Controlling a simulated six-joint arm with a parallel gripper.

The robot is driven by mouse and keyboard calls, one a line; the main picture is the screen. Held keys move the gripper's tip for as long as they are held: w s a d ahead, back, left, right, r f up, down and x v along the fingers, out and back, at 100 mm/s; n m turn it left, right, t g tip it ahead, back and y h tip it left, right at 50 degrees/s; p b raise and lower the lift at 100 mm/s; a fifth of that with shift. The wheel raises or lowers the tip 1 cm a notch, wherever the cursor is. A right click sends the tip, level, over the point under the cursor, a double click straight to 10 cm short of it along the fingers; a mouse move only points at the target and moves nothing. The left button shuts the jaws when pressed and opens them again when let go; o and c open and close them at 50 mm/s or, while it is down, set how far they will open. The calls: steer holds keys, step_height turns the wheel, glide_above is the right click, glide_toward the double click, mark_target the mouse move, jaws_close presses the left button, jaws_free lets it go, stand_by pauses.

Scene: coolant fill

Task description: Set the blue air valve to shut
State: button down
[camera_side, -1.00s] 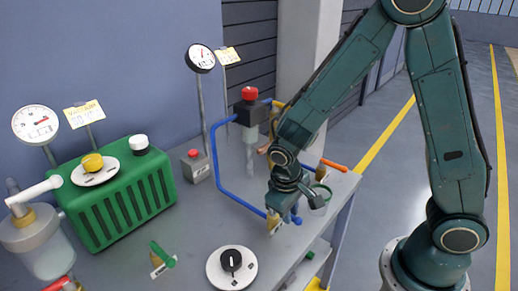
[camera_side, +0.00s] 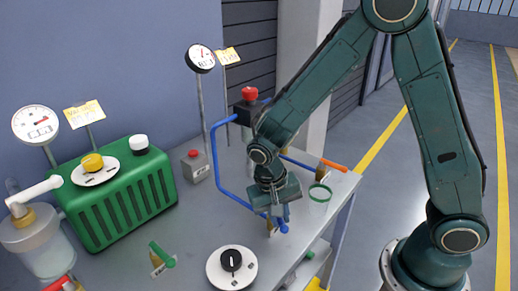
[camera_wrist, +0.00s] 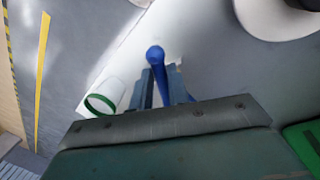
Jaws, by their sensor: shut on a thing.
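The blue air valve's blue handle (camera_side: 284,228) shows at the front right part of the bench, below my gripper (camera_side: 275,213). Its brass body (camera_side: 270,231) is partly hidden by my gripper. In the wrist view the rounded end of the blue handle (camera_wrist: 155,54) sticks out between the fingers of my gripper (camera_wrist: 160,76). The fingers are shut on the handle, one on each side. How the handle lies relative to its pipe is hard to tell, as my gripper covers the joint.
A green ring (camera_side: 320,193) and an orange-handled valve (camera_side: 333,165) are right of my gripper. A black-and-white dial (camera_side: 231,262) and a green-handled valve (camera_side: 162,255) are to the left. A blue pipe (camera_side: 217,160) rises behind. The bench's right edge is close.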

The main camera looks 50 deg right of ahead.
steer(key=shift+w+a+r+m+g+y, duration=0.25)
steer(key=shift+w+m, duration=0.55)
steer(key=shift+m, duration=1.15)
steer(key=shift+w+a+f+m+g+y, duration=0.15)
steer(key=shift+w+a+m+y, duration=0.45)
steer(key=shift+m, duration=1.3)
steer(key=shift+w+a+m+g+y, duration=0.1)
steer(key=shift+w+m, duration=0.9)
steer(key=shift+m, duration=0.95)
steer(key=c, duration=1.3)
jaws_free()
steer(key=shift+c, duration=0.2)
step_height(320, 180, up, 14)
steer(key=w, duration=0.2)
steer(key=shift+w+f, duration=0.25)
steer(key=shift+w, duration=0.05)
